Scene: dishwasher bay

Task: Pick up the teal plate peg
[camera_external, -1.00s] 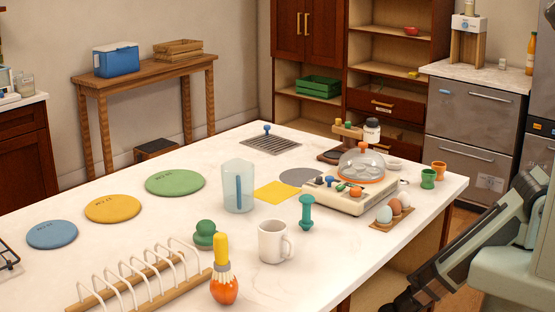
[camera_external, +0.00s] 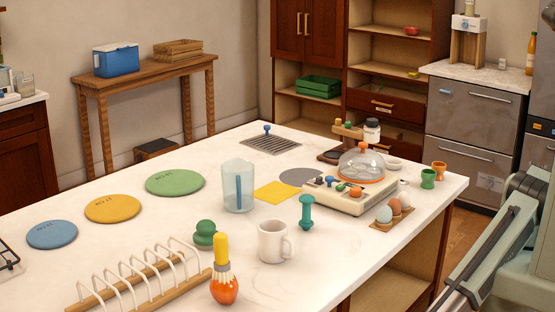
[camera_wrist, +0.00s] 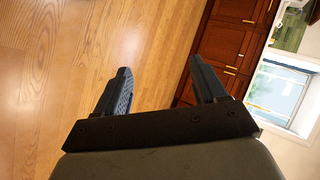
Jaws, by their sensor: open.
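The teal plate peg (camera_external: 306,212) stands upright on the white worktop, right of the white mug and in front of the egg cooker. It has a wide top, a narrower stem and a flared foot. My gripper (camera_wrist: 160,75) shows in the wrist view with its two dark fingers apart and nothing between them. The wrist view looks over wooden floor and a cabinet, and the peg is not in it. In the external view only part of my arm shows at the right edge, away from the peg; the gripper is not visible there.
Near the peg are the mug (camera_external: 273,241), egg cooker (camera_external: 348,196), egg holder (camera_external: 391,217), green knobbed piece (camera_external: 205,234) and clear jug (camera_external: 238,188). A white wire rack (camera_external: 140,278) and an orange-bulbed baster (camera_external: 224,287) stand at the front. Bare worktop lies in front of the peg.

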